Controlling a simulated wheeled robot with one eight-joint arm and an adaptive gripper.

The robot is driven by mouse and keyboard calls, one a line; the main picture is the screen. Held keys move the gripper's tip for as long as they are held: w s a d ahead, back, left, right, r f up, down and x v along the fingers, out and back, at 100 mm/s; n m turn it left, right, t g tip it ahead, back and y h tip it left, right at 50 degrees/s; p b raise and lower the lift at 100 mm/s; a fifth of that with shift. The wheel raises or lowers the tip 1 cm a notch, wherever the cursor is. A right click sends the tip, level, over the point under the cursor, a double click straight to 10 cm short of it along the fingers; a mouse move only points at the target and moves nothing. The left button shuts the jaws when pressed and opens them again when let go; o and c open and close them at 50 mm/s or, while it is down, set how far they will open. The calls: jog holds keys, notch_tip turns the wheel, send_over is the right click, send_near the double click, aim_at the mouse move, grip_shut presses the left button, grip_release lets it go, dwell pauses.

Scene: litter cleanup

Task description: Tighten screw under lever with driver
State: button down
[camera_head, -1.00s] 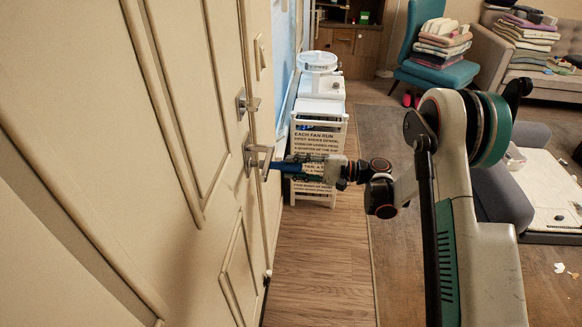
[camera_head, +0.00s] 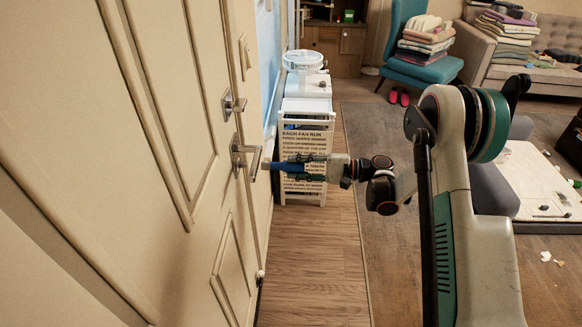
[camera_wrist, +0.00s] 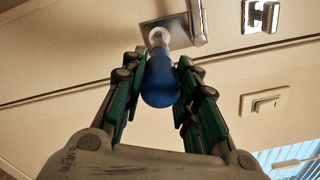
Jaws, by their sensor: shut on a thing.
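A blue-handled driver (camera_head: 287,167) is held level in my gripper (camera_head: 308,168), its pale tip pointing left at the door. The metal lever (camera_head: 249,152) is on the door just left of the tip. In the wrist view, the fingers of my gripper (camera_wrist: 158,95) are closed around the blue handle (camera_wrist: 161,82). The driver's front end overlaps the lever's plate (camera_wrist: 178,36), beside the lever (camera_wrist: 196,18). A pale round piece shows at that end. The screw is not clearly visible, and I cannot tell whether the tip touches anything.
The cream door (camera_head: 150,130) fills the left side. A second metal fitting (camera_head: 232,103) is above the lever. A white rack (camera_head: 305,145) with a printed sign stands beyond my gripper. The wooden floor (camera_head: 312,260) below is clear. A light switch (camera_wrist: 264,103) shows in the wrist view.

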jog(key=shift+s+d, duration=0.1)
jog(key=shift+d, duration=2.2)
jog(key=w+d+r+m+t+h, duration=0.2)
jog(key=w+r+m+t+h, duration=0.3)
jog(key=w+r+m+t, duration=0.55)
jog(key=s+d+r+m+t+h, duration=0.1)
jog(key=s+d+m+t+h, duration=0.1)
jog(key=d+h, duration=0.4)
jog(key=s+d+r+m+t+h, duration=0.2)
jog(key=s+d+m+t+h, duration=0.1)
jog(key=d+m+t+h, duration=0.2)
jog(key=shift+d+h, duration=1)
jog(key=shift+d, duration=0.2)
